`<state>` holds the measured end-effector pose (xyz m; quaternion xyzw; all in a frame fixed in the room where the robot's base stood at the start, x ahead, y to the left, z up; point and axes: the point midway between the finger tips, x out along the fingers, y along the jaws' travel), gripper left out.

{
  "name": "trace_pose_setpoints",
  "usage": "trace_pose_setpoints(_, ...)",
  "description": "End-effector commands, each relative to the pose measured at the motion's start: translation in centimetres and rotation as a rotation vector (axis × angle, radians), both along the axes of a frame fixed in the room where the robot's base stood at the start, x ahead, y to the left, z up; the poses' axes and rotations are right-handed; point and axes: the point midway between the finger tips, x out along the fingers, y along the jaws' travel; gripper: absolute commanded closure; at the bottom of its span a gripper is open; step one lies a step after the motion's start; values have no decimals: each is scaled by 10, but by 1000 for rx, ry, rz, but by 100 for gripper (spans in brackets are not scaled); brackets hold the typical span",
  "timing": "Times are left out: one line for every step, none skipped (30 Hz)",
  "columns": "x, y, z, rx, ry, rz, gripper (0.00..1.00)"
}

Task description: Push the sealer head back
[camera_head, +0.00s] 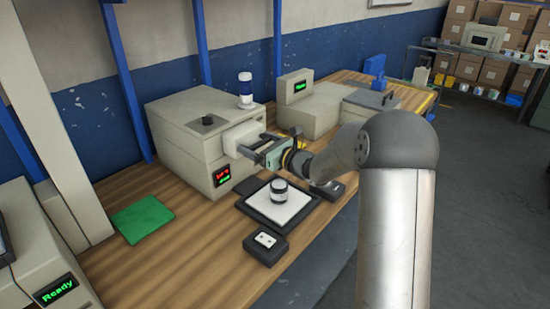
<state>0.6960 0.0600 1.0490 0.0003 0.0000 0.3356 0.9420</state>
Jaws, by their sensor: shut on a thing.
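The beige machine (178,139) stands at the back left of the bench, with a dark knob on top and a small red-and-green display on its front. A pale block, which looks like the sealer head (232,138), sticks out from its right-hand face. My gripper (258,152) reaches in from the right and is at this block, with its fingers shut on it. The fingertips are small in the view, and the exact contact is hard to make out.
A black-rimmed tray (252,211) with a small jar (279,193) sits in front of the machine. A switch box (264,247) lies nearer. A green mat (143,218) lies left. Another beige machine (308,112) stands behind my gripper.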

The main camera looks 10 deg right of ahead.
Motion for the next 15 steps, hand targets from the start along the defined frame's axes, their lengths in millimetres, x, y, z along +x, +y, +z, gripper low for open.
trace_pose_setpoints(6, 7, -2, 1, -3, 5, 50)
trace_pose_setpoints(10, 10, -1, 1, -3, 4, 50)
trace_pose_setpoints(13, 13, -1, 1, -3, 4, 50)
trace_pose_setpoints(16, 14, 0, 1, -3, 3, 50)
trace_pose_setpoints(18, 16, 0, 1, -3, 3, 50)
trace_pose_setpoints(20, 18, 0, 0, -2, 3, 50)
trace_pose_setpoints(22, 19, 0, 0, -2, 3, 50)
trace_pose_setpoints(23, 20, 0, 0, -2, 3, 50)
trace_pose_setpoints(24, 21, 0, 0, -2, 3, 50)
trace_pose_setpoints(24, 21, 0, 0, -2, 3, 50)
trace_pose_setpoints(25, 21, 1, 0, -3, 3, 50)
trace_pose_setpoints(25, 21, 1, 0, -3, 2, 50)
trace_pose_setpoints(25, 22, 1, 0, -3, 2, 50)
trace_pose_setpoints(25, 22, 1, 0, -3, 2, 50)
trace_pose_setpoints(25, 22, 2, 0, -4, 2, 50)
